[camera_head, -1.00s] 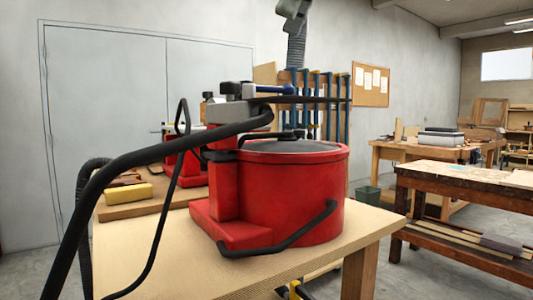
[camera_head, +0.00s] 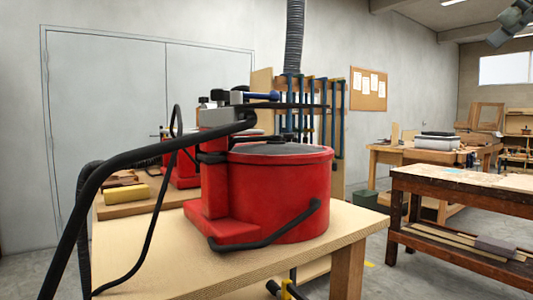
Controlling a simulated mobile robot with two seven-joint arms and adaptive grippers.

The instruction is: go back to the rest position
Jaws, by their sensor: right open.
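My right gripper (camera_head: 511,24) shows at the top right corner, dark grey and partly cut off by the picture edge. Its jaws are open and nothing shows between them. It is high up, apart from everything on the tables. My left gripper is not in view.
A red round machine (camera_head: 280,195) with a dark lid and black hoses stands on a light wooden table (camera_head: 330,245). A yellow block (camera_head: 132,193) lies behind it. A clamp rack (camera_head: 310,105) stands further back. A dark workbench (camera_head: 440,190) is at the right, with floor between.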

